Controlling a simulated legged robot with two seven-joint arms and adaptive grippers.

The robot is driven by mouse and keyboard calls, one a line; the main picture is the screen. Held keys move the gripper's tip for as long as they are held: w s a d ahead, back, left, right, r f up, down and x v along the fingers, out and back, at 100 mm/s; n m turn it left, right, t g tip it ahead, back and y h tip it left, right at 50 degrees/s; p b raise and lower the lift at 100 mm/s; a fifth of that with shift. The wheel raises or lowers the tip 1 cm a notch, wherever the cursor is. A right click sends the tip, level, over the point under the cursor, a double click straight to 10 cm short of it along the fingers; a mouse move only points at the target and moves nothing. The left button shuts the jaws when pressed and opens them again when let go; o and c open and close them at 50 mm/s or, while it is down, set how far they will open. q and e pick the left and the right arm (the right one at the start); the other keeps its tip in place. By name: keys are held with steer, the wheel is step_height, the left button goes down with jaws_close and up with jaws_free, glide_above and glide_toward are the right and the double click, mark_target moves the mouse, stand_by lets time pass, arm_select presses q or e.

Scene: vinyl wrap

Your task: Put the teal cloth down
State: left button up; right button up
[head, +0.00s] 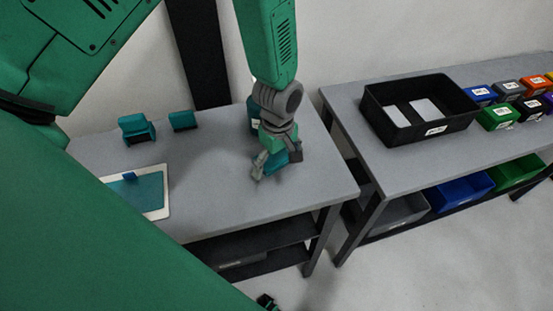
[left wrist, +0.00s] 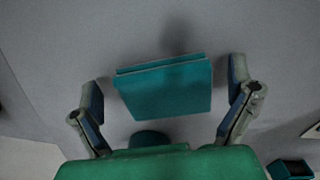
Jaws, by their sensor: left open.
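The teal cloth (left wrist: 165,90) looks like a flat, folded rectangle in the left wrist view, lying on or close above the grey tabletop. My left gripper (head: 276,167) is low over the right part of the table. Its fingers are spread apart on both sides of the cloth, with gaps visible between each finger and the cloth in the left wrist view. In the head view the fingers hide much of the cloth, and a teal part (head: 294,152) shows between them.
The grey table (head: 215,190) also holds a teal holder (head: 136,130), a smaller teal block (head: 183,120) and a white-edged board (head: 155,213) with a teal sheet. A teal round object (left wrist: 149,139) stands close by the cloth. A second table carries a black bin (head: 447,127).

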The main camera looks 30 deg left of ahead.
mark_target(281, 161)
arm_select(q)
steer(key=r, duration=0.4)
steer(key=shift+w+d+r, duration=0.1)
steer(key=shift+d+r, duration=0.2)
steer(key=shift+r, duration=0.1)
step_height(281, 161, up, 7)
steer(key=shift+a+b, duration=0.2)
steer(key=shift+b, duration=0.25)
arm_select(e)
steer(key=shift+d+f, duration=0.25)
steer(key=shift+f, duration=0.3)
arm_select(q)
steer(key=shift+a, duration=0.1)
